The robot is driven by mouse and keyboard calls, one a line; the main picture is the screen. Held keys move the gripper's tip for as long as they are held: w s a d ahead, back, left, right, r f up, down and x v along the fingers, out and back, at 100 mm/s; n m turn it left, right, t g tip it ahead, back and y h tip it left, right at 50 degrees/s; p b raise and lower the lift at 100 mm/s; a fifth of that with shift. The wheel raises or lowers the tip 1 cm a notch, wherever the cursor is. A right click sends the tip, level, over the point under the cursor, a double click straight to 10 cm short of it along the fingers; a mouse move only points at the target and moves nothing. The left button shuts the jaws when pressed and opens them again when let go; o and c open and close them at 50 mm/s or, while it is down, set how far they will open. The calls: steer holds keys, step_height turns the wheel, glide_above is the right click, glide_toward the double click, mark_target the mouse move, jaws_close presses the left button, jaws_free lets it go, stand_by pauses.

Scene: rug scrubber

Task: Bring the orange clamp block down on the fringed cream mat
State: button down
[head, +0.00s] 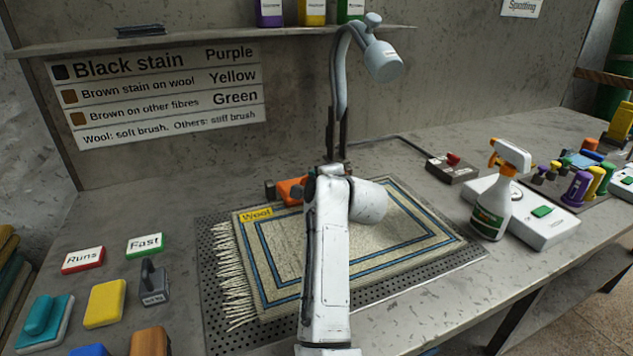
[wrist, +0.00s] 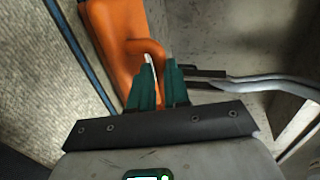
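The orange clamp block (head: 290,190) shows at the back edge of the fringed cream mat (head: 400,248), partly hidden by my arm. In the wrist view the orange clamp block (wrist: 112,45) is long, with a curved handle. The green fingers of my gripper (wrist: 161,64) are close together on either side of that handle and look closed on it. The cream mat (wrist: 40,75) with its blue stripe lies left of the block there. Whether the block touches the mat or hangs above it, I cannot tell. My fingers are hidden in the head view.
The mat lies on a dark perforated plate (head: 213,292), with a "Wool" tag (head: 256,214) on it. A grey bent lamp-like arm (head: 345,75) rises behind. A spray bottle (head: 495,190) stands right; sponges (head: 105,303) and brushes lie left.

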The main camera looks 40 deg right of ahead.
steer(key=shift+s+f, duration=0.25)
steer(key=shift+f, duration=0.2)
steer(key=shift+f+b, duration=0.2)
steer(key=shift+b, duration=0.1)
steer(key=c, duration=1.1)
jaws_free()
steer(key=shift+a, duration=0.1)
steer(key=shift+r, duration=0.1)
steer(key=v, duration=1.1)
